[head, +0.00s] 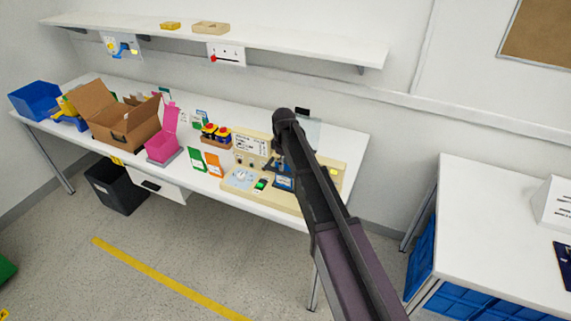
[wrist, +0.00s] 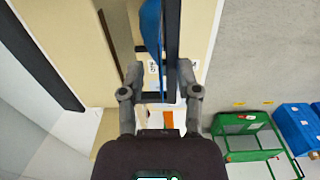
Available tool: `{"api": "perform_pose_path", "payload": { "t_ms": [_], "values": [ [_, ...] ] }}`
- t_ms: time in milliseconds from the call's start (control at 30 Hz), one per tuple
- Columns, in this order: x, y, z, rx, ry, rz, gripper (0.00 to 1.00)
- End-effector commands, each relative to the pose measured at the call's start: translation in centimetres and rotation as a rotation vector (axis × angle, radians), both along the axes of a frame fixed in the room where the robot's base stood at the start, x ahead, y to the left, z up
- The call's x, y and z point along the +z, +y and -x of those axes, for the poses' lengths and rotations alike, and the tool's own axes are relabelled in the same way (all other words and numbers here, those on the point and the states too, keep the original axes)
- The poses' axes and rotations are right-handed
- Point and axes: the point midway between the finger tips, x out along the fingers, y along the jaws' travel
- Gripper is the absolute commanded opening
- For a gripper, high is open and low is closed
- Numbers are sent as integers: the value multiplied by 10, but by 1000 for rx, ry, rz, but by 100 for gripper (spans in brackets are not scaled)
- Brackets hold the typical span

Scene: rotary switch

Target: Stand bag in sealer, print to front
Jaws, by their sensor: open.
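My gripper (wrist: 160,75) is open in the wrist view, its two grey fingers on either side of a dark bar and a thin blue edge. A blue item (wrist: 150,25), possibly the bag, stands just beyond the fingers beside that bar. I cannot tell whether the fingers touch it or which way any print faces. In the head view my arm hides most of the gripper and part of the beige equipment board (head: 262,196). A dark blue item (head: 284,183) shows on that board beside my arm. I cannot clearly make out the sealer.
A green pouch (head: 196,158) and an orange pouch (head: 214,165) stand left of the board. A pink box (head: 160,148), an open cardboard box (head: 125,125) and a blue bin (head: 35,98) are farther left. A shelf (head: 220,40) hangs above. The bench right of the board is mostly clear.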

Motion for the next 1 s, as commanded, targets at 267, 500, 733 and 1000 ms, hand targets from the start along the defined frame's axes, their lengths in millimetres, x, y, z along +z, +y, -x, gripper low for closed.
{"api": "perform_pose_path", "payload": {
  "t_ms": [267, 500, 733, 1000],
  "values": [
    [24, 0, 0, 0, 0, 0, 43],
    [44, 0, 0, 0, 0, 0, 43],
    [63, 0, 0, 0, 0, 0, 43],
    [85, 0, 0, 0, 0, 0, 43]
  ]
}}
